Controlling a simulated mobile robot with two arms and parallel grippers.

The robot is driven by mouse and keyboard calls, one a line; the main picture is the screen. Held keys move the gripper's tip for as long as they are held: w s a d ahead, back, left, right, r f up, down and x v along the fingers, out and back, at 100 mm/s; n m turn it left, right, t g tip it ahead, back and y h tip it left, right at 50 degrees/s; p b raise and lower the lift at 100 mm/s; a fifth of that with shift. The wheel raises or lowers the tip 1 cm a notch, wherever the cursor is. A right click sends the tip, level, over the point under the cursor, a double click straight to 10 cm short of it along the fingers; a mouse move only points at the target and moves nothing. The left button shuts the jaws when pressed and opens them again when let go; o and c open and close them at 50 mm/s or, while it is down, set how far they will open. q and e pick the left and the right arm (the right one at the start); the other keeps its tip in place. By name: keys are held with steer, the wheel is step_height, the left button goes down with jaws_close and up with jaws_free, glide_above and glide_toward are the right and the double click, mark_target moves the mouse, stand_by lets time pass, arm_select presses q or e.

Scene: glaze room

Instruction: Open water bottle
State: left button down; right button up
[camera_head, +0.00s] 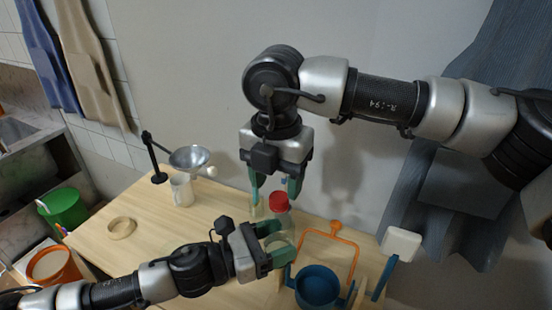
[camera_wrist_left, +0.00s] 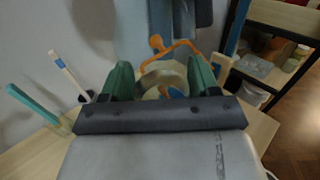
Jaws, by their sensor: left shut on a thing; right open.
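The water bottle (camera_head: 284,219) is clear and stands upright on the table, with a red cap (camera_head: 279,202) on top. My left gripper (camera_head: 279,244) reaches in from the left and is shut on the bottle's body, below the cap. In the left wrist view the left gripper (camera_wrist_left: 160,72) has its green fingers on both sides of a round, see-through shape. My right gripper (camera_head: 275,186) points down just above the cap. Its green fingers are open, apart on either side, and hold nothing. The bottle's lower part is partly hidden by the left fingers.
A blue pot (camera_head: 317,287) and an orange stand (camera_head: 333,243) are close to the bottle's right. A white cup (camera_head: 182,190), a metal funnel (camera_head: 190,157) and a wooden ring (camera_head: 121,228) are on the table's left. The wall is close behind.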

mark_target(277, 197)
steer(key=shift+f, duration=1.55)
steer(key=shift+c, duration=0.2)
